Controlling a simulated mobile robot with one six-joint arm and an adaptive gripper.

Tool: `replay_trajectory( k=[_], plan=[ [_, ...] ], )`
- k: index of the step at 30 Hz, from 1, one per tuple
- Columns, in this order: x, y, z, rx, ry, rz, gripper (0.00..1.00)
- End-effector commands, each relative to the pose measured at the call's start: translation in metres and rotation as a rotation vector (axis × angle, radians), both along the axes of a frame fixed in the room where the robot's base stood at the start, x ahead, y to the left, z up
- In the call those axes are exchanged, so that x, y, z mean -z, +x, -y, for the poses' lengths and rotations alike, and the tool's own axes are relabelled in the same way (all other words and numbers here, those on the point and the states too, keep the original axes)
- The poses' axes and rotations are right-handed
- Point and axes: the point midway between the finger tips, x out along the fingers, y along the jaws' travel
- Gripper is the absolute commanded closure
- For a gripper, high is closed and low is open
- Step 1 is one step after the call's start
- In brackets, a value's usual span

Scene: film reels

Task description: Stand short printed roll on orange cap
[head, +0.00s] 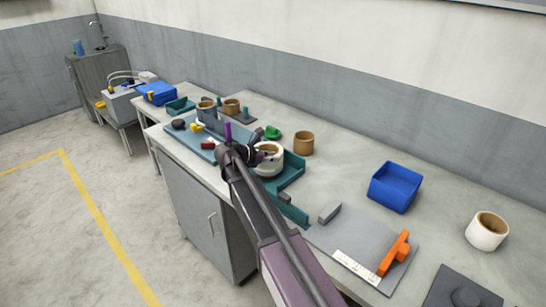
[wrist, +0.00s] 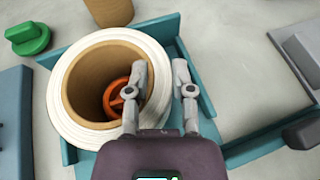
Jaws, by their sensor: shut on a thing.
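The short printed roll, a white ring around a brown core, stands at the teal tray in the head view (head: 267,172) and fills the left of the wrist view (wrist: 68,95). The orange cap (wrist: 115,99) shows through the roll's bore, toward the bore's lower right side. I cannot tell whether the roll rests on the cap or hangs just above it. My gripper (wrist: 164,80) is shut on the roll's right wall, one finger inside the bore and one outside; it also shows in the head view (head: 256,150).
The teal tray (head: 292,178) has raised walls close around the roll. A brown core (head: 303,145) and a green cap (head: 272,132) stand just behind. A blue bin (head: 395,187), an orange-handled tool (head: 394,254) and another white roll (head: 486,235) are to the right.

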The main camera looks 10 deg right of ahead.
Motion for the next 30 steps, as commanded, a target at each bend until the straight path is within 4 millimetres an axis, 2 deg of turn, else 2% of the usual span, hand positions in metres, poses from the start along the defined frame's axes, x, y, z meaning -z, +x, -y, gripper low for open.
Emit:
replay_trajectory(
  k=[21,22,23,24,30],
  plan=[
    [0.0097,0.0001,0.0007,0.0,-0.002,0.002,1.0],
    [0.0095,0.0001,0.0006,0.0,-0.002,0.002,0.66],
    [0.0089,0.0001,0.0007,0.0,-0.002,0.002,0.57],
    [0.0089,0.0001,0.0007,0.0,-0.002,0.002,0.55],
    [0.009,0.0001,0.0006,0.001,-0.001,0.0,0.55]
  ],
)
